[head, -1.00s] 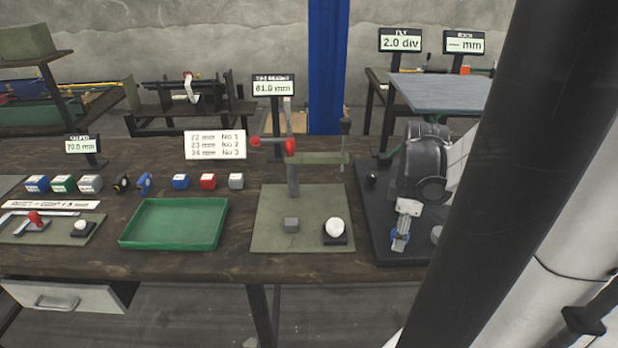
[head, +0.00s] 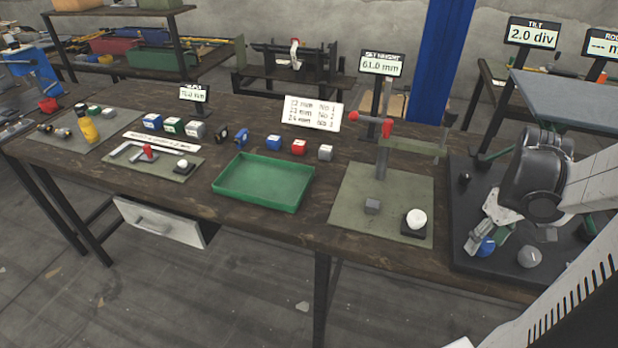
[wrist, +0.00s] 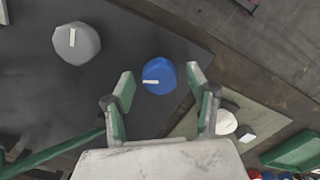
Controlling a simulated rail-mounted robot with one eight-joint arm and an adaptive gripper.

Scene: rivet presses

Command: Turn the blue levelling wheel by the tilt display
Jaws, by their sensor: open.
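The blue levelling wheel (head: 487,247) is on the dark base plate at the right end of the bench, partly hidden by my gripper (head: 477,238) in the head view. In the wrist view, the blue wheel (wrist: 159,76) with a white mark lies between the two spread green-sided fingers of my gripper (wrist: 160,72). The gripper is open, with a visible gap on both sides of the wheel; I cannot tell the height difference. The tilt display (head: 533,35) stands at the back right and reads 2.0 div.
A grey knob (head: 529,257) with a white mark sits beside the blue wheel; it also shows in the wrist view (wrist: 77,42). A grey-blue surface plate (head: 570,105) is behind. A green mat (head: 360,220) with a white knob (head: 415,219) and a green tray (head: 262,182) lie left.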

